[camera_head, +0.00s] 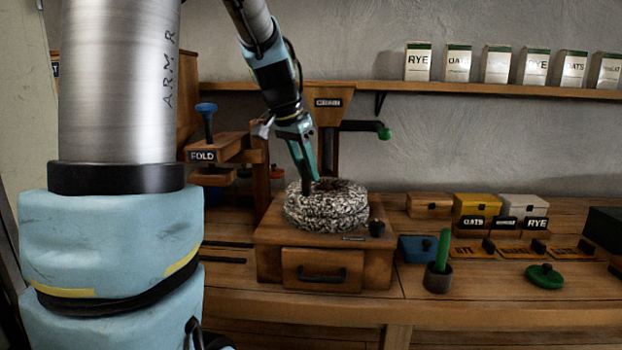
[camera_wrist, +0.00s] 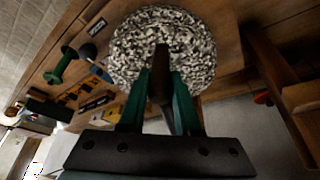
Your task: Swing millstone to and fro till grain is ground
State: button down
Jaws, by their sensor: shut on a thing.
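The speckled grey millstone (camera_head: 335,212) lies flat on a wooden mill box (camera_head: 265,245) in the head view. The box has a front drawer (camera_head: 322,272) with a dark handle, and the drawer is closed. In the wrist view the millstone (camera_wrist: 135,45) fills the top middle. There my gripper (camera_wrist: 160,88) has its green fingers shut on a dark upright handle (camera_wrist: 161,60) on the stone. No grain is visible. A hopper labelled GRAIN (camera_head: 328,102) stands behind the mill, partly hidden by my arm.
A FOLD press (camera_head: 205,150) stands left. Labelled cartons line the shelf (camera_head: 490,89).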

jog(key=shift+w+a+m, duration=0.15)
jog(key=shift+m, duration=0.15)
jog(key=c, duration=0.6)
grip_release()
jog(key=shift+r, duration=0.1)
jog(key=b+v, duration=0.1)
jog(key=v, duration=0.9)
jog(key=shift+a+r+b, duration=0.1)
jog(key=shift+r+b, duration=0.2)
